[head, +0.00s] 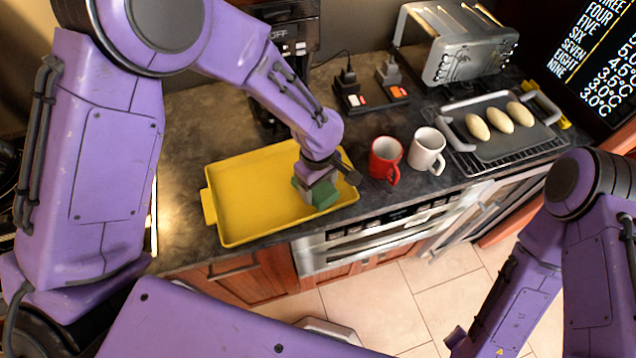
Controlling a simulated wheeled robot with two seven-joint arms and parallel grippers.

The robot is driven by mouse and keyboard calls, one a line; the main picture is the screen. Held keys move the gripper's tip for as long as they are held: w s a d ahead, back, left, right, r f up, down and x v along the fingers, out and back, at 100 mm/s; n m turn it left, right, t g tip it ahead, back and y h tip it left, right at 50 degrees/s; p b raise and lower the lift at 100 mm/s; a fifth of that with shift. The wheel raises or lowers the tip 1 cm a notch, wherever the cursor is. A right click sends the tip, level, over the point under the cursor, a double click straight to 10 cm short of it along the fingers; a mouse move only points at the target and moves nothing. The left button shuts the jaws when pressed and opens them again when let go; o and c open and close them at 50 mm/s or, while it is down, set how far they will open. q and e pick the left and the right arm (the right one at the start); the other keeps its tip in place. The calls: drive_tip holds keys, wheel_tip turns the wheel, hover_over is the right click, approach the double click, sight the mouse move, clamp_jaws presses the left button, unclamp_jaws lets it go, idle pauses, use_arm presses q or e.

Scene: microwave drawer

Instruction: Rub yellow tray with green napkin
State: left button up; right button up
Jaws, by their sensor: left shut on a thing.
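The yellow tray (250,205) lies on the dark counter in the middle of the head view, with a raised rim and a handle at its left end. My left gripper (318,190) points down over the right part of the tray and is shut on the green napkin (325,195). The napkin shows on both sides of the fingers, low inside the tray. Whether it touches the tray floor I cannot tell. My right arm is at the lower right, away from the counter; its fingertips are not clearly visible.
A red mug (385,160) and a white mug (427,150) stand close right of the tray. Farther right are a rack with a grey tray (512,140) of pale oval items and a metal toaster (455,45). A power strip (370,97) sits behind the mugs.

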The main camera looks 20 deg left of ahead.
use_arm(q)
drive_tip(key=shift+s, duration=0.4)
drive_tip(key=shift+w+d+f, duration=0.15)
drive_tip(key=shift+w, duration=0.3)
drive_tip(key=shift+w+d, duration=0.9)
drive_tip(key=shift+d, duration=0.3)
drive_tip(key=shift+w+d, duration=0.15)
drive_tip(key=shift+s+a, duration=1.2)
drive_tip(key=shift+a, duration=0.3)
drive_tip(key=shift+r, duration=3.1)
drive_tip(key=shift+r, duration=0.1)
